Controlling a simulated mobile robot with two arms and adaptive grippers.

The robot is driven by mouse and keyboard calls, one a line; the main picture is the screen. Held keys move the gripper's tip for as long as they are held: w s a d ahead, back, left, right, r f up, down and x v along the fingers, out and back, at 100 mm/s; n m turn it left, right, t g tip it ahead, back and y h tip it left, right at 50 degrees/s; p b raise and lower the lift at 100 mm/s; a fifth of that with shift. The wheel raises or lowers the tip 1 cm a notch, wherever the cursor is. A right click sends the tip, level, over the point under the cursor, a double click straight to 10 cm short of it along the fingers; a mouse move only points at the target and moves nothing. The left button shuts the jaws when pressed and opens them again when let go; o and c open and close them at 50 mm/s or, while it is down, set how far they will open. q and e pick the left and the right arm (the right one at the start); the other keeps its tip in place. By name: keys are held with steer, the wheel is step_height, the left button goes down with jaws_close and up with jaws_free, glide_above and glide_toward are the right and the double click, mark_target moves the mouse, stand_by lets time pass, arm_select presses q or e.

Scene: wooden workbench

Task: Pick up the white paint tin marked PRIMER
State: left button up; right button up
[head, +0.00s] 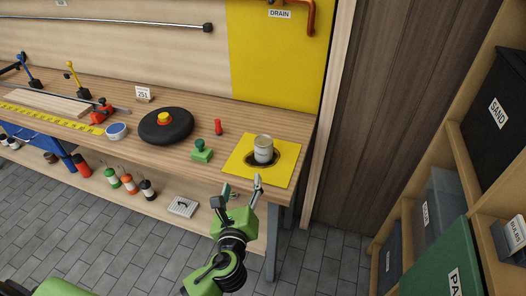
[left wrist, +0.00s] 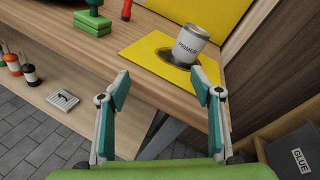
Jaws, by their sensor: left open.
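The white paint tin marked PRIMER (head: 263,149) stands upright on a dark round spot on the yellow mat (head: 286,168), at the right end of the workbench (head: 190,130). In the left wrist view the tin (left wrist: 188,46) shows its PRIMER label and stands beyond the fingertips, nearer the right finger. My left gripper (head: 241,190) is open and empty, in front of the bench edge and short of the tin. Its two spread fingers also show in the left wrist view (left wrist: 162,92). My right gripper is not in view.
A green block with a knob (head: 202,152) and a red object (head: 218,127) stand left of the mat. A black disc (head: 166,127) lies farther left. A lower shelf holds several bottles and a drain grate (head: 183,207). Shelving with bins (head: 440,200) stands at the right.

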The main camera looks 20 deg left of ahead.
mark_target(264, 143)
arm_select(q)
steer(key=d+r+m, duration=0.1)
steer(key=m, duration=0.1)
steer(key=w+d+r+m+t, duration=0.1)
steer(key=m, duration=0.1)
steer(key=w+d+r+m+t+h, duration=0.1)
steer(key=m, duration=0.1)
steer(key=shift+w+d, duration=0.1)
steer(key=shift+w+d+r+m+h, duration=0.1)
steer(key=shift+w+m+h, duration=0.2)
steer(key=shift+w, duration=0.05)
steer(key=w, duration=0.4)
steer(key=w+a, duration=0.1)
steer(key=w, duration=0.3)
steer(key=w+a, duration=0.1)
steer(key=w, duration=0.4)
steer(key=shift+p, duration=0.3)
steer(key=c, duration=1.4)
